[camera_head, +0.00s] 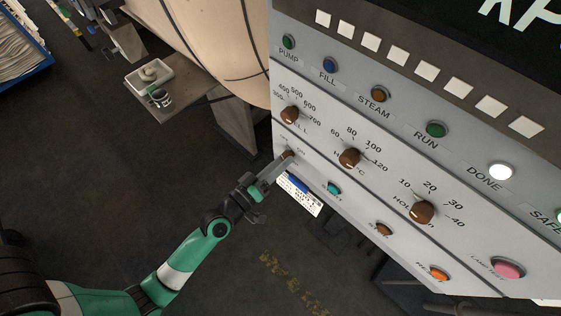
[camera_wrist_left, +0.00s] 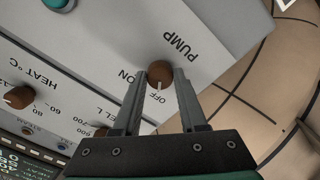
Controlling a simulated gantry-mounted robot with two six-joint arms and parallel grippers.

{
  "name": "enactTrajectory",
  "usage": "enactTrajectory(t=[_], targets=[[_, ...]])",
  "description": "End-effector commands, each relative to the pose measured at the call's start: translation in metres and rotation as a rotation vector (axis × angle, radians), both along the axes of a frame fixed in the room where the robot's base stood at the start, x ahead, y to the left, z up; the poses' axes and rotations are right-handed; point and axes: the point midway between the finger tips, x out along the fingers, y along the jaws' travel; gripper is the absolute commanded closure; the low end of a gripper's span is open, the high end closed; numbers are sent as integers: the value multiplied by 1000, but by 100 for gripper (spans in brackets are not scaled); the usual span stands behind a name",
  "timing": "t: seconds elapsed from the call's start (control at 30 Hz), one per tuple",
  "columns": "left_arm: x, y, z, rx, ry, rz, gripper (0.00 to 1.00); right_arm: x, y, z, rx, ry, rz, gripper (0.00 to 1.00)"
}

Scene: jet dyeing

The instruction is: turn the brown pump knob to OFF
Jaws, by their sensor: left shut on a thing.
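The brown pump knob (camera_wrist_left: 160,72) is on the grey control panel, between the PUMP lettering and the OFF lettering, with ON to its left in the left wrist view. A small pale mark on its edge appears to face OFF. In the head view the knob (camera_head: 288,153) sits at the panel's lower left, partly hidden by my fingers. My left gripper (camera_head: 283,158) is shut on the knob, one finger on each side of it. In the left wrist view the fingertips (camera_wrist_left: 159,76) flank it. My right gripper is not in view.
A teal button (camera_head: 334,188) is to the right. The floor at left is mostly clear.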

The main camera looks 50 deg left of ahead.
Motion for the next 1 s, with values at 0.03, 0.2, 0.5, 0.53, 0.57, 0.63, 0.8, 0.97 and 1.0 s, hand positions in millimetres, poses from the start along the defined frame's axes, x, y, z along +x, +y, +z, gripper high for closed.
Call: enactTrajectory(t=[0.03, 0.2, 0.5, 0.53, 0.57, 0.63, 0.8, 0.97, 1.0], targets=[[0, 0, 1, 1, -2, 1, 100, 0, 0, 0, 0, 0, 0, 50], [0, 0, 1, 1, -2, 1, 41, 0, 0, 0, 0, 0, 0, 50], [0, 0, 0, 2, 0, 1, 29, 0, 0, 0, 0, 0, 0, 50], [0, 0, 0, 2, 0, 0, 29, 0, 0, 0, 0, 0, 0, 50], [-1, 0, 0, 2, 0, 0, 29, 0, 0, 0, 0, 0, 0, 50], [-5, 0, -1, 2, 1, 1, 29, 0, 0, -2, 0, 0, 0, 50], [-35, -4, -4, 1, 2, 1, 29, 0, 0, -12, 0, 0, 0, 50], [-74, -7, -8, 0, 1, 3, 29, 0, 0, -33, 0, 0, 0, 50], [-83, -8, -7, 0, 1, 3, 29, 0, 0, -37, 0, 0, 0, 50]])
